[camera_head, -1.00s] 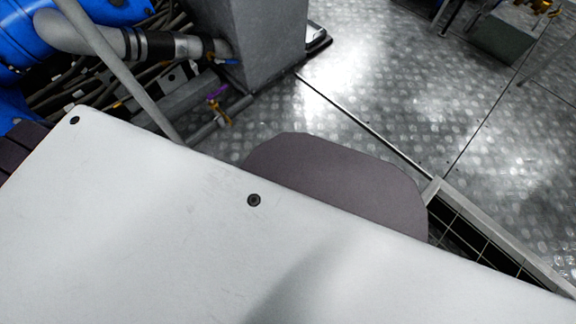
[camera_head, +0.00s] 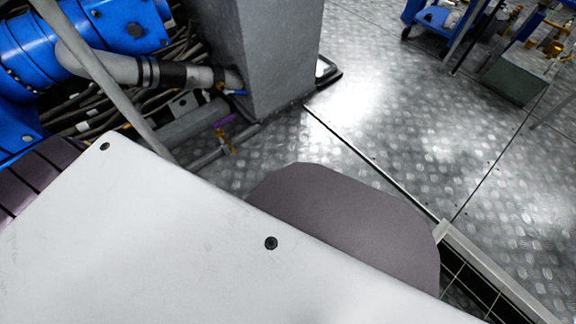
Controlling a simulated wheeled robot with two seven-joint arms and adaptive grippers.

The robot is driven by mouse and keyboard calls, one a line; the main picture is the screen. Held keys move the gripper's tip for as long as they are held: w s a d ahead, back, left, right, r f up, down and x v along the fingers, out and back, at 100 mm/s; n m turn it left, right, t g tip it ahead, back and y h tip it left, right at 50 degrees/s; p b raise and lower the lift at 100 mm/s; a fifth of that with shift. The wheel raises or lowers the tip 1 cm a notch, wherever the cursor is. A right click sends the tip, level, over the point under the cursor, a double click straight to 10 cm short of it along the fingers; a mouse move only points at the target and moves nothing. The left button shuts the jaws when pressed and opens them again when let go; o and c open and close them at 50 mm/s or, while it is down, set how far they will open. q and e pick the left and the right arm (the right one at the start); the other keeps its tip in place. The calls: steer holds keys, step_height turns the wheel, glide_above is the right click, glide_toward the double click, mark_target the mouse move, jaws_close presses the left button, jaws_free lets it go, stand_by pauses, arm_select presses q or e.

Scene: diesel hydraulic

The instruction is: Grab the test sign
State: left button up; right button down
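I cannot make out a test sign in the head view. Neither of my grippers shows in the picture.
A white flat panel with dark bolts (camera_head: 150,240) fills the foreground; a brown-grey rounded surface (camera_head: 350,220) shows behind it. A blue machine with pipes (camera_head: 110,35) and a grey column (camera_head: 270,60) stand upper left. Metal floor (camera_head: 400,110) is open beyond; a blue cart (camera_head: 440,20) is upper right.

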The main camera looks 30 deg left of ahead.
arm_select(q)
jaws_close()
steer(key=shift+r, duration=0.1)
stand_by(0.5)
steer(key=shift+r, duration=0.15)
